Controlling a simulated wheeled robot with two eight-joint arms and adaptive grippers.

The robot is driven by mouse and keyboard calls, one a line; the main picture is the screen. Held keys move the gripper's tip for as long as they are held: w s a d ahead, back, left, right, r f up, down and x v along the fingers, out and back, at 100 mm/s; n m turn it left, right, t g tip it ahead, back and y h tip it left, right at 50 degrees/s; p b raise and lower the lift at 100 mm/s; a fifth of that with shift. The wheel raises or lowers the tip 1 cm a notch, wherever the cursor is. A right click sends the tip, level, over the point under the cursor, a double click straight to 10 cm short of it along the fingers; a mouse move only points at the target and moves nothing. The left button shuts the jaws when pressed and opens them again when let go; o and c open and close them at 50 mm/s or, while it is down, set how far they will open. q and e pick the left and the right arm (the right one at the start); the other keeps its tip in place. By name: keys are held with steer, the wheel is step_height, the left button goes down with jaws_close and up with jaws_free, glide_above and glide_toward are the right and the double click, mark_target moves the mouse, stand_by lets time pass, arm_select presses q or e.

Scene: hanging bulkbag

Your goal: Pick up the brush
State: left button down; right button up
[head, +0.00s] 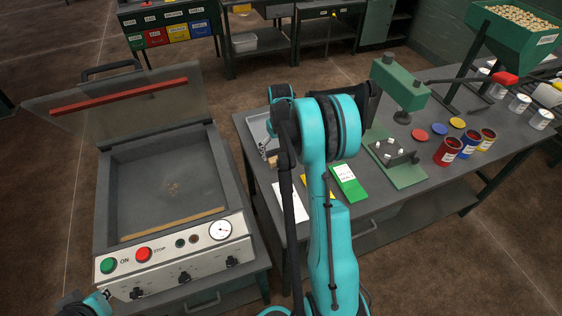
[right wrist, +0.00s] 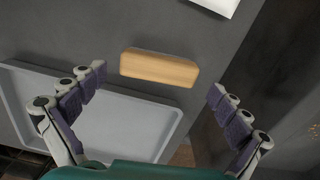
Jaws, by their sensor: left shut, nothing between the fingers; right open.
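A tan wooden block, which looks like the brush (right wrist: 160,68), lies on the dark grey table beside a light grey tray (right wrist: 120,125) in the right wrist view. No bristles show. My right gripper (right wrist: 158,84) is open, with one finger on each side of the brush and nothing held. In the head view a small tan bit of the brush (head: 273,162) shows by the tray (head: 256,128), mostly hidden by my right arm. My left gripper (head: 76,307) is shut and empty at the bottom left edge, only partly in view.
A machine (head: 175,265) with a raised clear lid stands left of the table. White paper (head: 290,204) and a green card (head: 349,184) lie near the table's front edge. A green press (head: 402,83), several paint cans (head: 448,152) and a hopper (head: 512,45) stand to the right.

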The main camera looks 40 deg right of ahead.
mark_target(281, 157)
step_height(281, 157, down, 4)
steer(key=shift+f+b, duration=0.1)
steer(key=shift+b, duration=0.5)
steer(key=shift+c, duration=0.6)
steer(key=c, duration=0.9)
